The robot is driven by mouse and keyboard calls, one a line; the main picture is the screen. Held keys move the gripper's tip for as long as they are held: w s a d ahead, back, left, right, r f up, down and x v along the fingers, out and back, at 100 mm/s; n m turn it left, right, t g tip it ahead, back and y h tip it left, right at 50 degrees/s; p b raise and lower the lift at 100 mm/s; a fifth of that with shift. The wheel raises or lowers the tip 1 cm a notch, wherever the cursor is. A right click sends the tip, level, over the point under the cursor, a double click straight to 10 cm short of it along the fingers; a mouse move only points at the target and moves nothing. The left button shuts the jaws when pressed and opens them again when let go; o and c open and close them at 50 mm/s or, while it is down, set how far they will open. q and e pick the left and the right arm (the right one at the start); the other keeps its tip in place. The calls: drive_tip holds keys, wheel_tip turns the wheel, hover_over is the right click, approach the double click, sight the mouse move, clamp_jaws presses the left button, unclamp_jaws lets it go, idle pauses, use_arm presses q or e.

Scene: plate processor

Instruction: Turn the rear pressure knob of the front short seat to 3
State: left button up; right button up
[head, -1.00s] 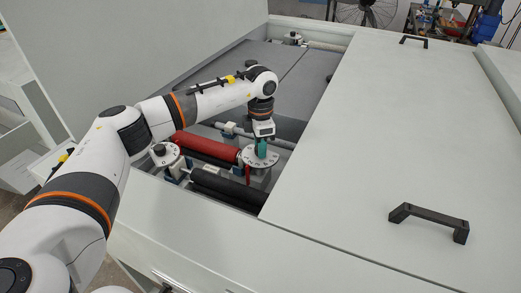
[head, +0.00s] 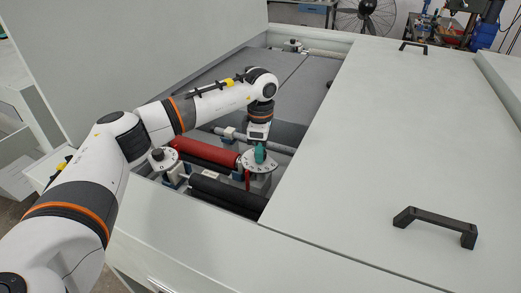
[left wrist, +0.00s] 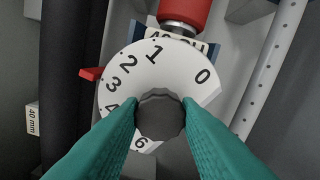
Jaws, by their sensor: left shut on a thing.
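The pressure knob is a dark grey ribbed cap (left wrist: 160,115) on a white dial disc (left wrist: 175,72) with black numbers. A red pointer (left wrist: 91,74) touches the disc's left edge in the left wrist view, close beside the 3 and past the 2. My left gripper (left wrist: 160,122) has teal fingers shut on the knob from both sides; they hide part of the disc's lower numbers. In the head view the left gripper (head: 259,154) reaches down onto the same white dial (head: 258,167), at the right end of the red roller. My right gripper is not in view.
A second dial with a dark knob (head: 158,155) stands at the red roller's left end. The red roller (head: 205,153) and black roller (head: 228,192) lie in the opening. A grey cover with a black handle (head: 437,226) bounds it on the right.

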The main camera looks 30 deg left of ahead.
use_arm(q)
drive_tip(key=shift+w+r, duration=0.1)
drive_tip(key=shift+r, duration=0.1)
drive_tip(key=o, duration=1)
drive_tip(key=shift+f, duration=0.1)
drive_tip(key=shift+r+b, duration=1.25)
drive_tip(key=shift+r, duration=4.8)
